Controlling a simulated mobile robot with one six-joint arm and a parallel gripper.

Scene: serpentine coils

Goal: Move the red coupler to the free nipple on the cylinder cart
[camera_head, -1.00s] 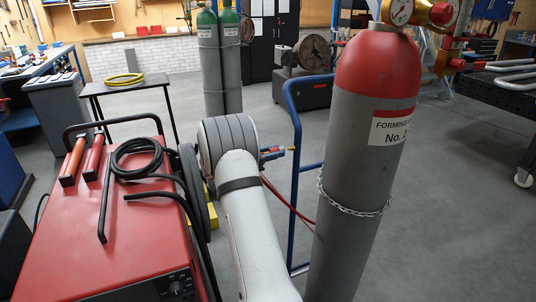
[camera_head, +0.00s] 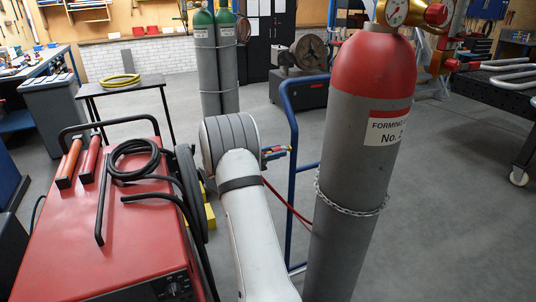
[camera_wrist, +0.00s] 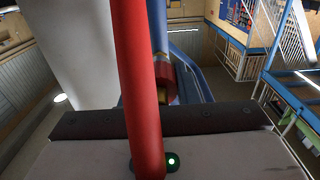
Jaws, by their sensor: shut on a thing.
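A small red coupler (camera_head: 278,153) with blue and yellow parts beside it shows just right of my dark wrist in the head view. A red hose (camera_head: 287,201) slopes down from behind my arm toward the cylinder. In the wrist view the hose (camera_wrist: 137,80) crosses close to the lens, with a blue and red cylindrical part (camera_wrist: 167,84) behind it. My gripper (camera_wrist: 165,120) is shut on the coupler; its fingertips are largely hidden. The cylinder cart has a blue frame (camera_head: 292,150) and a grey, red-topped cylinder (camera_head: 345,205). I cannot make out the free nipple.
A brass regulator (camera_head: 437,15) with a gauge tops the cylinder. A red machine (camera_head: 105,235) with black cables stands left of my arm. A table with a yellow hose (camera_head: 122,80) and green-topped cylinders (camera_head: 216,60) stand behind. Clear floor lies right of the cart.

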